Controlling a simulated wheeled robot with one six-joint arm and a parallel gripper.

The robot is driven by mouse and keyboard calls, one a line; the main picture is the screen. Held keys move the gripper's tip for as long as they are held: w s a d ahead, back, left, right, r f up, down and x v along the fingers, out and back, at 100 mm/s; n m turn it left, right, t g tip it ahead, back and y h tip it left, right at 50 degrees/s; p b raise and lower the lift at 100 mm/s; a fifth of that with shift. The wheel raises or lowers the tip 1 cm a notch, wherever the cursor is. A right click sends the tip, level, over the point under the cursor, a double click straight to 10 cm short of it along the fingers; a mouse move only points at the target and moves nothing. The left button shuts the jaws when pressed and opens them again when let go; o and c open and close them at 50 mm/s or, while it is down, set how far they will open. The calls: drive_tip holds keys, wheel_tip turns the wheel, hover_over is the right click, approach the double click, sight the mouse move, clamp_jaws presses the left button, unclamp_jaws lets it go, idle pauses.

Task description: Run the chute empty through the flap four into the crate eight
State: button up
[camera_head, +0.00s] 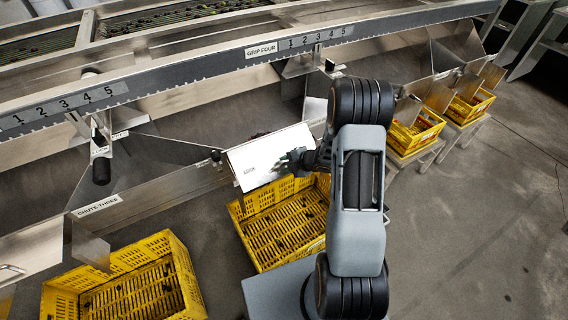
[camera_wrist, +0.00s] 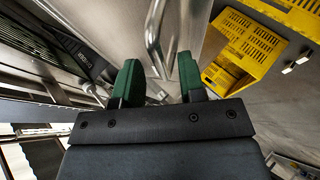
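The flap (camera_head: 262,160) is a pale metal plate with a small label I cannot read. No number on this crate is readable. My gripper (camera_head: 297,160) is at the flap's right side. In the wrist view its green fingers (camera_wrist: 160,84) stand apart. A bent metal handle (camera_wrist: 153,38) shows in line with the gap between them; I cannot tell whether they touch it. The chute (camera_head: 235,112) behind the flap is grey metal, and its lower end is partly hidden by the flap.
Another yellow crate (camera_head: 180,275) stands at the lower left, below the chute three label (camera_head: 98,205). More yellow crates (camera_head: 415,135) stand on stands at the right. The long rail (camera_head: 200,75) with grip labels runs above. Open floor (camera_head: 480,220) lies to the right.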

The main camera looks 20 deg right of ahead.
drive_tip(key=p+v, duration=0.2)
drive_tip(key=v, duration=1)
drive_tip(key=d+f+m+h, duration=0.3)
drive_tip(key=d+m+h, duration=0.2)
drive_tip(key=d+m, duration=0.1)
drive_tip(key=s+d+r+m+g+h+p, duration=0.25)
drive_tip(key=s+d+r+m+h, duration=0.2)
drive_tip(key=m, duration=0.25)
drive_tip(key=s+a+r+m+g+y+p, duration=0.1)
drive_tip(key=s+a+r+m+p, duration=0.2)
drive_tip(key=a+r, duration=0.8)
drive_tip(key=s+a+r+m+g+y+p, duration=0.1)
drive_tip(key=s+a+r+m+p, duration=0.3)
drive_tip(key=a+r, duration=0.7)
wheel_tip(320, 180, up, 4)
drive_tip(key=shift+s+f+m+y, duration=0.25)
drive_tip(key=shift+s+m+y, duration=0.5)
drive_tip(key=shift+s, duration=0.45)
drive_tip(key=shift+c, duration=0.4)
